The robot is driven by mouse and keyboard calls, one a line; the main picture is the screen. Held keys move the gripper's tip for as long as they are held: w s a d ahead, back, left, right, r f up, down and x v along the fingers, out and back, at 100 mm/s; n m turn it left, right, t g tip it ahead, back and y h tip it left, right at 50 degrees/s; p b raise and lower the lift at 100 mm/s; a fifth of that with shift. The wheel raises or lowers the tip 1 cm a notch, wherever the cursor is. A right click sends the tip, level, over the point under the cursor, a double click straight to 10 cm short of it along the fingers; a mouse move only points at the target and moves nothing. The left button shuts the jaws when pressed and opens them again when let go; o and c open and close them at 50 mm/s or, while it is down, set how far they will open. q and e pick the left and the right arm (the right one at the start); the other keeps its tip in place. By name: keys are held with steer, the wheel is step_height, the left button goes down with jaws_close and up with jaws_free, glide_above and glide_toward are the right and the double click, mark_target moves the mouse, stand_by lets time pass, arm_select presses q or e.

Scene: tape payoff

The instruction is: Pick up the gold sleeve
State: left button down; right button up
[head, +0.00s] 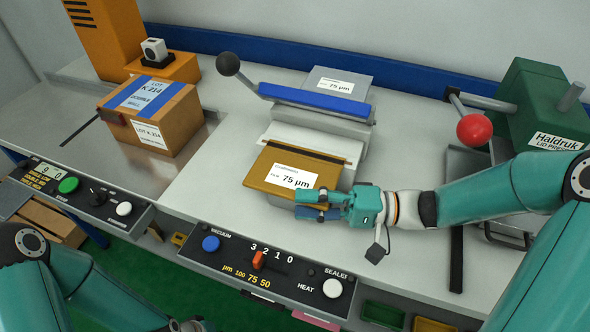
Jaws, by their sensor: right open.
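The gold sleeve (263,172) is a flat gold-brown piece with a white "75 µm" label. It lies at the front of a pale grey sealer block in the middle of the bench. My right gripper (302,205) comes in from the right, fingers pointing left, at the sleeve's front right corner. Its jaws are open, one finger above the other in the picture. The fingers cover part of that corner, and I cannot tell whether they touch it.
A blue-edged sealing bar with a black-knobbed lever (228,64) stands behind the sleeve. A grey "75 µm" piece (343,80) lies farther back. A cardboard box (152,118) is left, a green lid press (545,105) right. A control panel (265,268) runs along the front.

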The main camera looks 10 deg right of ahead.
steer(key=shift+a, duration=0.2)
jaws_close()
steer(key=shift+r, duration=0.15)
stand_by(0.3)
